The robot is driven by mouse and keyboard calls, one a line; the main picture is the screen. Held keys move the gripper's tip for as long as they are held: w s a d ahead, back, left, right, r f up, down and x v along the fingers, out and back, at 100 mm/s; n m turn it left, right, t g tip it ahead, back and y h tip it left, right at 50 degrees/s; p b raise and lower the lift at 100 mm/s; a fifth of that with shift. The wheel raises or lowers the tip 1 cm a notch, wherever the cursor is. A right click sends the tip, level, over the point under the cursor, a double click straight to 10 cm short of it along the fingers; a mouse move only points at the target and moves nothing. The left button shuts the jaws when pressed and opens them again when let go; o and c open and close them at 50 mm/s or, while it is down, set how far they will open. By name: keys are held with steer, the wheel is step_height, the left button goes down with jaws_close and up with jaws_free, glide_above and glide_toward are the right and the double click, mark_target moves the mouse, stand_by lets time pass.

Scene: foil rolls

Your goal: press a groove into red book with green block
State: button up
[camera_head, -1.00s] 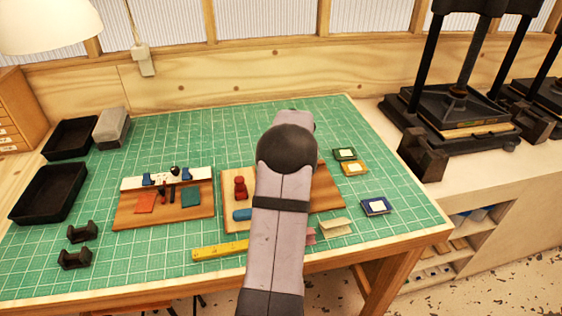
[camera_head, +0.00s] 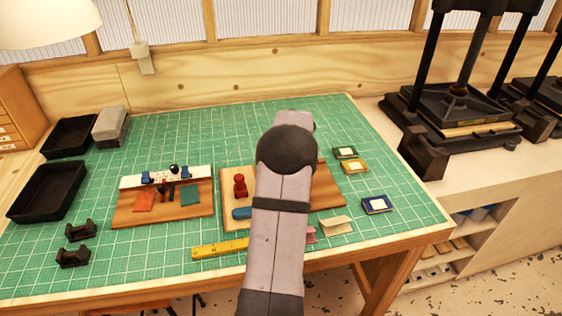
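A small flat red piece, which looks like the red book (camera_head: 144,201), lies on the left wooden board (camera_head: 123,218). A similar teal piece (camera_head: 190,195) lies to its right on the same board. A small green block with a pale label (camera_head: 345,153) lies on the mat at the right. Yellow (camera_head: 354,167) and dark blue (camera_head: 376,204) ones lie nearer the front, also labelled. My arm rises across the middle of the view and covers much of the right wooden board (camera_head: 231,174). My gripper is hidden behind the arm, so its opening and contents do not show.
A white strip with blue fittings (camera_head: 166,177) spans the left board's back. A red upright tool (camera_head: 240,186) and a blue piece (camera_head: 241,213) are on the right board. A yellow ruler (camera_head: 219,248) lies in front. Black trays (camera_head: 46,191) stand left; black presses (camera_head: 458,105) stand right.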

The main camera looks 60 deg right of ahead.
steer(key=shift+s+d+f+b, duration=0.15)
steer(key=shift+s+f+b, duration=0.05)
steer(key=shift+s+b, duration=0.15)
steer(key=shift+s+d+f+b, duration=0.15)
steer(key=shift+s+b, duration=0.05)
steer(key=shift+s, duration=0.1)
stand_by(0.7)
steer(key=shift+s+d+r+b, duration=0.2)
steer(key=shift+s+d+b, duration=0.2)
steer(key=shift+s+d, duration=0.35)
stand_by(1.1)
steer(key=shift+w+a+f+b, duration=0.1)
steer(key=shift+w+a+b, duration=0.85)
steer(key=shift+w+a, duration=0.35)
stand_by(1.7)
steer(key=shift+s+d+b, duration=0.35)
steer(key=shift+s+d, duration=0.25)
steer(key=shift+d, duration=0.25)
stand_by(1.0)
